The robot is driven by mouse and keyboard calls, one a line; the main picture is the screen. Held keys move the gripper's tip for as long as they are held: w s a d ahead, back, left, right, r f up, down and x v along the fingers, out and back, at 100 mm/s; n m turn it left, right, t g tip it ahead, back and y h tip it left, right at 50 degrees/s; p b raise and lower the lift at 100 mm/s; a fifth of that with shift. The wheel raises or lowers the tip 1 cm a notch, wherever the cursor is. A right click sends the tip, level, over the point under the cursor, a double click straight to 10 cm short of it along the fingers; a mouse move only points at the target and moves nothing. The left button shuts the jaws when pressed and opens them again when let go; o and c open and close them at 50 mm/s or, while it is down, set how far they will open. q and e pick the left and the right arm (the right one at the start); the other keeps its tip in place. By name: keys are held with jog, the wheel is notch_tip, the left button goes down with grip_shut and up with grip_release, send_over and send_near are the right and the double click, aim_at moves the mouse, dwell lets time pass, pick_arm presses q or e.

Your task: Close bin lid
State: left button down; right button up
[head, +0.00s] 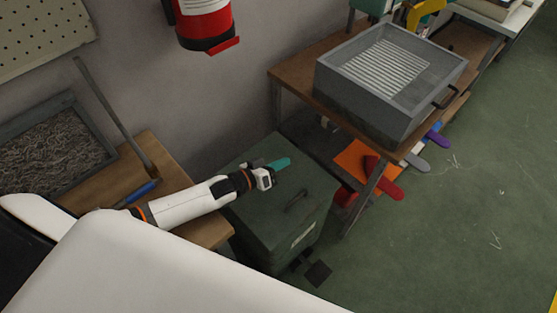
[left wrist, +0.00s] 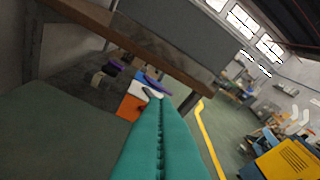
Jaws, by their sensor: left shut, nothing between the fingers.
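The dark green bin (head: 281,236) stands on the floor in the middle of the head view, with a pale label on its front. Its lid (head: 262,209) looks flat and down on the bin, with a dark handle (head: 296,200) on top. My left gripper (head: 279,163), with teal fingers, is over the far part of the lid. It is shut and empty; I cannot tell whether it touches the lid. In the left wrist view the shut fingers (left wrist: 160,125) point away from a dark green surface (left wrist: 55,125), probably the lid. My right gripper is not in view.
A wooden table (head: 292,73) with a grey tray (head: 360,108) stands right of the bin. Colored flat pieces (head: 386,187) are below it. A wooden bench (head: 170,174) is at left. A red extinguisher (head: 205,24) hangs on the wall. Floor at right is open.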

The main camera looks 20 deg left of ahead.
pick_arm(q)
jog(key=shift+r, duration=0.1)
notch_tip(320, 180, up, 5)
jog(key=p, duration=0.5)
jog(key=s+a+r+b, duration=0.1)
jog(key=s+a+b, duration=0.1)
jog(key=s, duration=0.7)
jog(key=shift+s+a, duration=0.25)
